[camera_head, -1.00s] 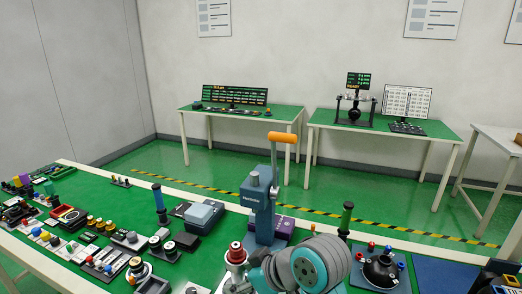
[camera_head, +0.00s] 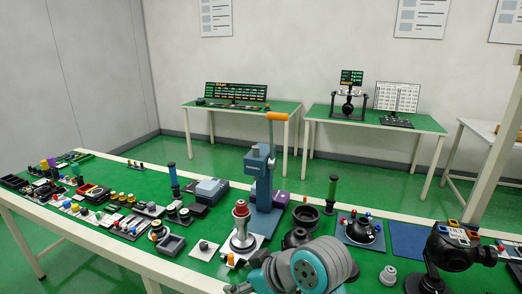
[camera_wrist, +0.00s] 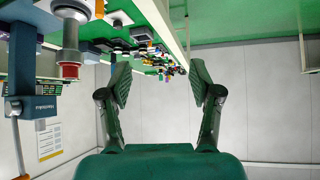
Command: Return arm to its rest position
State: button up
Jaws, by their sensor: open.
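My arm shows as a grey and teal joint (camera_head: 312,266) at the bottom middle of the head view, in front of the green work table (camera_head: 105,255). In the wrist view my gripper (camera_wrist: 164,82) has its two green-padded fingers spread wide with nothing between them. The wrist picture is upside down, with the table top along its upper edge. In the head view the gripper's fingers cannot be made out clearly.
A blue-grey press (camera_head: 262,185) with an orange handle stands behind my arm, with a red-topped metal post (camera_head: 241,228) beside it. A black gimbal device (camera_head: 452,248) stands at right. Many small parts (camera_head: 85,200) cover the table's left side.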

jog(key=s+d+f+m+t+h, duration=0.1)
jog(key=s+d+f+m+t, duration=0.15)
jog(key=f, duration=0.45)
jog(key=s+d+f+m+t, duration=0.15)
jog(key=d+f, duration=0.25)
jog(key=f, duration=0.4)
jog(key=s+d+f+m+t+h, duration=0.2)
jog(key=s+d+f+m, duration=0.2)
jog(key=s+d+f, duration=0.45)
jog(key=s+d+m+t+h, duration=0.1)
jog(key=s+d+h, duration=0.1)
jog(key=s, duration=0.5)
jog(key=s+d+m+t+h, duration=0.1)
jog(key=s+d, duration=0.2)
jog(key=s, duration=0.4)
jog(key=s+d+r, duration=0.1)
jog(key=s+r, duration=0.3)
jog(key=s, duration=0.2)
jog(key=s+d+r+t+h, duration=0.1)
jog(key=s+r, duration=0.3)
jog(key=s, duration=0.3)
jog(key=shift+s+d+m, duration=0.15)
jog(key=shift+s+m, duration=0.05)
jog(key=shift+m, duration=0.2)
jog(key=shift+r, duration=0.1)
